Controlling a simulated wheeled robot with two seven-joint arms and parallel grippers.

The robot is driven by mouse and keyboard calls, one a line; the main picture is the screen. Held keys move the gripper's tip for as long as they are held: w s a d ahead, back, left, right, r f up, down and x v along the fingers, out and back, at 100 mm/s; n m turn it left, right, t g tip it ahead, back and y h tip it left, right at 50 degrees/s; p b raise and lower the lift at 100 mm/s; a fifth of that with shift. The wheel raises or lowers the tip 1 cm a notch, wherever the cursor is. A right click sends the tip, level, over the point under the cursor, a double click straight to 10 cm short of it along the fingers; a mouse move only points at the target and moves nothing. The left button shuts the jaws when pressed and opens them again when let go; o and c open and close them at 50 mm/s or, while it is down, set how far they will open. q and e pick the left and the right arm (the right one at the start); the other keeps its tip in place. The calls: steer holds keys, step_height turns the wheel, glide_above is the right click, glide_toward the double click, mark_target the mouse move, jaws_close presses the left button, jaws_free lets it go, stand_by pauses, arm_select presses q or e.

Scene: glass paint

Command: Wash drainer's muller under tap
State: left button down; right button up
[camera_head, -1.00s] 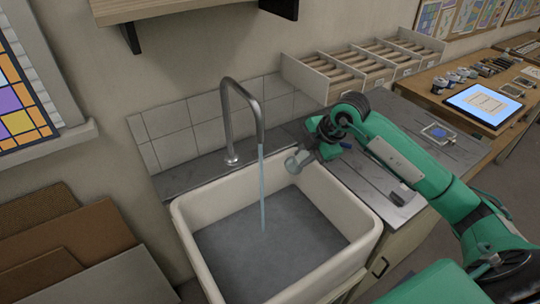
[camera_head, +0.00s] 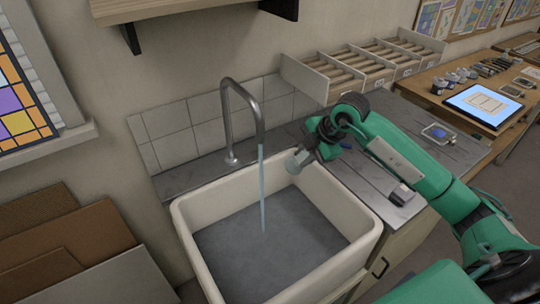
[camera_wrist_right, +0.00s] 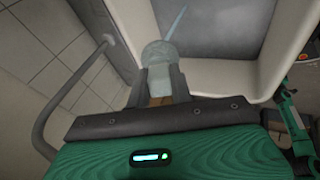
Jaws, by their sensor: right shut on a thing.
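The muller (camera_head: 293,164) is a pale, translucent glass piece with a round end. My right gripper (camera_head: 311,153) is shut on it and holds it over the back right rim of the sink, right of the water. In the right wrist view the muller (camera_wrist_right: 158,56) sits between the fingers of the right gripper (camera_wrist_right: 161,84), its round end pointing away from them. The tap (camera_head: 229,115) is a grey gooseneck at the back of the sink. A thin blue stream of water (camera_head: 262,190) runs from it into the white sink (camera_head: 278,296). The muller and the stream are apart. My left gripper is not in view.
A grey drainboard (camera_head: 385,182) lies right of the sink, under my right arm, with a small grey block (camera_head: 401,195) on it. Wooden racks (camera_head: 365,66) stand behind. A wooden shelf (camera_head: 175,8) overhangs the tap area. The sink basin is clear.

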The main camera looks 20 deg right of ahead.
steer(key=shift+r, duration=0.1)
steer(key=s+d+r, duration=0.3)
steer(key=s+r, duration=0.1)
stand_by(0.4)
steer(key=shift+a+f, duration=0.1)
steer(key=shift+a, duration=0.05)
stand_by(0.4)
